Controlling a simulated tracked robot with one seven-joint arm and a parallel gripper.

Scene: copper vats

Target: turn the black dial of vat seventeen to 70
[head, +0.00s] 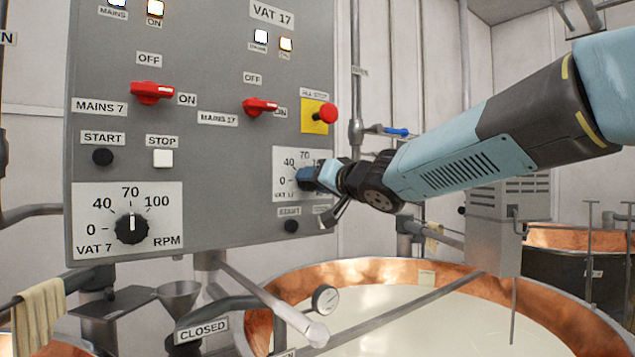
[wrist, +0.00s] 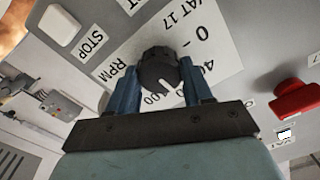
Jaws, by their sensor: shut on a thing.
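The black dial of vat seventeen (wrist: 158,70) sits on a white plate (wrist: 222,50) marked VAT 17 and RPM. My gripper (wrist: 161,82) is shut on this dial, with one blue finger on each side. The dial's white pointer line shows between the fingers and points between the 40 and the 100. The 70 mark is hidden in the wrist view, so I cannot tell the exact setting. In the head view, my gripper (head: 312,178) covers the dial, and the plate (head: 285,158) shows 0, 40 and 70 around it.
The grey panel (head: 225,125) also bears the vat 7 dial (head: 132,228), two red mains switches, start and stop buttons and a red emergency button (head: 326,112) just above the plate. An open copper vat (head: 400,268) stands below, with a pipe and gauge (head: 325,298) in front.

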